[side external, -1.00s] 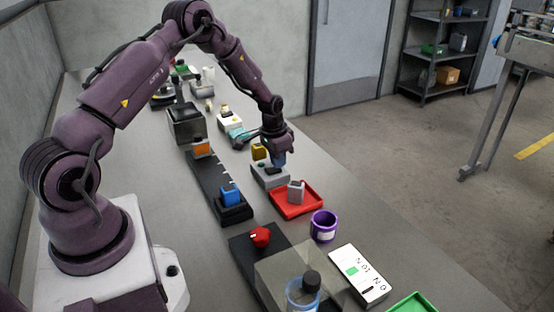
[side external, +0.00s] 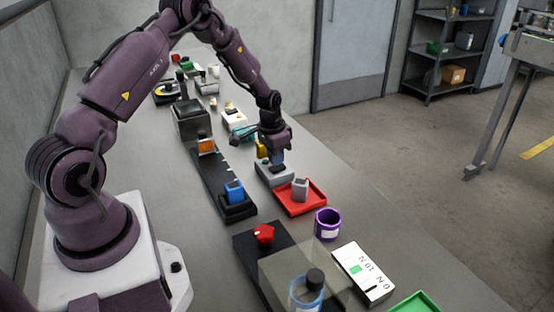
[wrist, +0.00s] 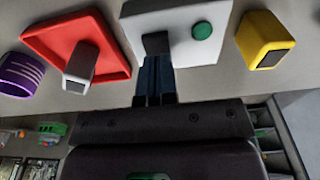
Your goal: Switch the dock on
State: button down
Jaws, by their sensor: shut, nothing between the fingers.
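The dock, as I take it, is a light grey box (side external: 272,174) just behind the red tray. In the wrist view the box (wrist: 212,52) carries a round green button or lamp (wrist: 202,31) and a small black part (wrist: 157,43), which may be a switch. My gripper (side external: 278,166) points down over the box. In the wrist view its blue fingers (wrist: 156,62) are shut and empty, with the tips right at the black part. I cannot tell whether they touch it, and the tips partly hide it.
A red tray (side external: 315,205) holding a grey block (side external: 300,189) stands beside the box. A yellow block (wrist: 265,38) stands on its other side. A purple cup (side external: 327,224), a black rail with a blue block (side external: 234,191), and a red knob (side external: 263,234) are nearby.

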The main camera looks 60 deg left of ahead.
aim_at(276, 167)
notch_tip(276, 167, up, 13)
jog(key=s, duration=0.1)
jog(key=shift+s, duration=0.25)
jog(key=shift+f, duration=0.1)
jog(key=shift+w+d, duration=0.15)
jog(key=shift+w, duration=0.5)
jog(key=f, duration=0.4)
jog(key=w+f, duration=0.1)
jog(key=f, duration=0.7)
jog(key=shift+w, duration=0.25)
jog(key=shift+w+f, duration=0.1)
jog(key=shift+f, duration=0.7)
